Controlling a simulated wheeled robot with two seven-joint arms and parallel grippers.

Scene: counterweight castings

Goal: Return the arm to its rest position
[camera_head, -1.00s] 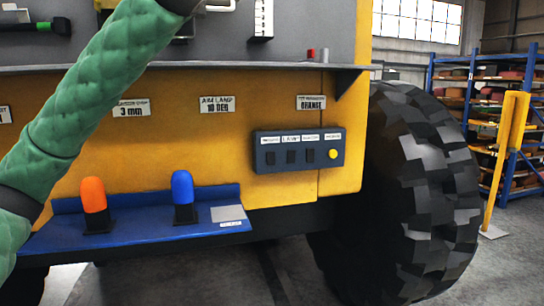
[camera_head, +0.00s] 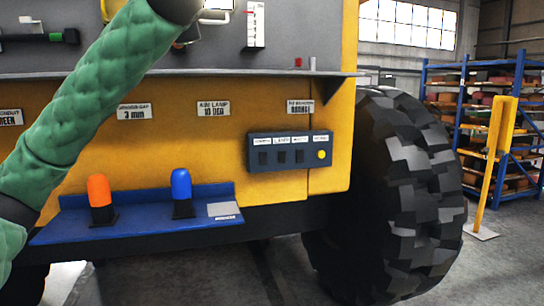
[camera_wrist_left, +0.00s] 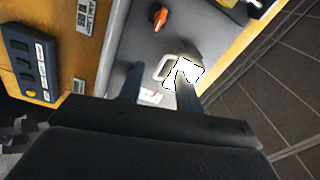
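My left arm, in green padding (camera_head: 85,100), crosses the left of the head view and rises to a dark joint at the top edge. Its gripper is not clearly seen there. In the left wrist view my left gripper (camera_wrist_left: 160,82) has its two dark fingers apart, with a gap between them. A pale handle (camera_wrist_left: 164,68) and a white piece (camera_wrist_left: 184,74) show at and beyond the fingertips; I see nothing clamped. My right gripper is in neither view.
A yellow machine panel (camera_head: 220,165) has a grey ledge (camera_head: 250,74), a button box (camera_head: 290,151) and a blue shelf (camera_head: 140,222) with orange (camera_head: 99,190) and blue (camera_head: 181,183) lamps. A big tyre (camera_head: 410,190), yellow post (camera_head: 495,150) and rack (camera_head: 440,75) stand right.

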